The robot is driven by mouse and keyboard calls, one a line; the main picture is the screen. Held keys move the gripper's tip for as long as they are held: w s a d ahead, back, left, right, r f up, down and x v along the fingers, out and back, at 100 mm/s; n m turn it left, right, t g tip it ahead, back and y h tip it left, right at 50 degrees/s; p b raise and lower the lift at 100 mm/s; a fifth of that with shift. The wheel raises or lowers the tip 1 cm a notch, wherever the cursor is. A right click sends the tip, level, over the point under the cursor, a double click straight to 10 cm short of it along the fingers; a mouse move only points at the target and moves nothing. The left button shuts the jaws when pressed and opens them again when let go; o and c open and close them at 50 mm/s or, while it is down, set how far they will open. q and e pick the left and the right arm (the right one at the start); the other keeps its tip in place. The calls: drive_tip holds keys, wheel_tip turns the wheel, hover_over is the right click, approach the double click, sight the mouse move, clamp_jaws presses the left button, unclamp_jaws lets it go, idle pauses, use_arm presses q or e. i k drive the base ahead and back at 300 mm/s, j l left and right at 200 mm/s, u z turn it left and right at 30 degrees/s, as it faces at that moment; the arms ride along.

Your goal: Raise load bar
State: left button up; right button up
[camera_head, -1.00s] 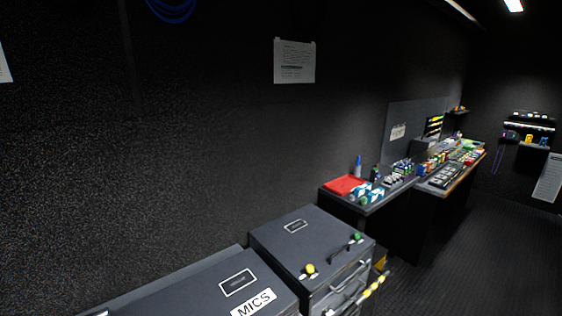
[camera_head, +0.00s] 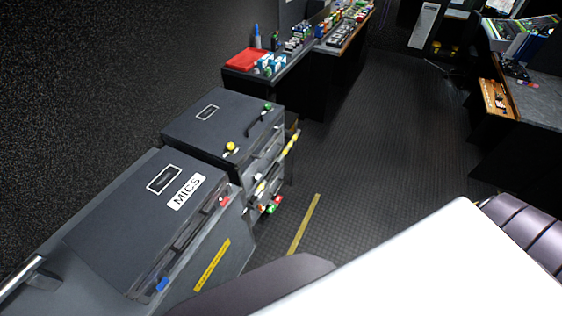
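I cannot tell for certain which thing is the load bar. A short silver bar (camera_head: 20,276) shows at the lower left edge, next to the grey case surface, and is cut off by the frame. A thin bar with yellow parts (camera_head: 291,145) shows at the right side of the far dark case (camera_head: 190,135). The near dark case (camera_head: 135,215) carries a "MICS" label. Neither of my grippers is in view.
Yellow strips lie on the floor (camera_head: 304,225) and along the near case's front (camera_head: 212,265). Small coloured items sit by the cases. A cluttered bench (camera_head: 245,82) stands behind, and a desk (camera_head: 545,100) at the right. The dark floor between is open.

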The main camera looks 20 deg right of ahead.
sight(275, 167)
drive_tip(key=l+z, duration=0.35)
drive_tip(key=k+l+z, duration=0.1)
drive_tip(key=l+z, duration=0.6)
drive_tip(key=j, duration=0.1)
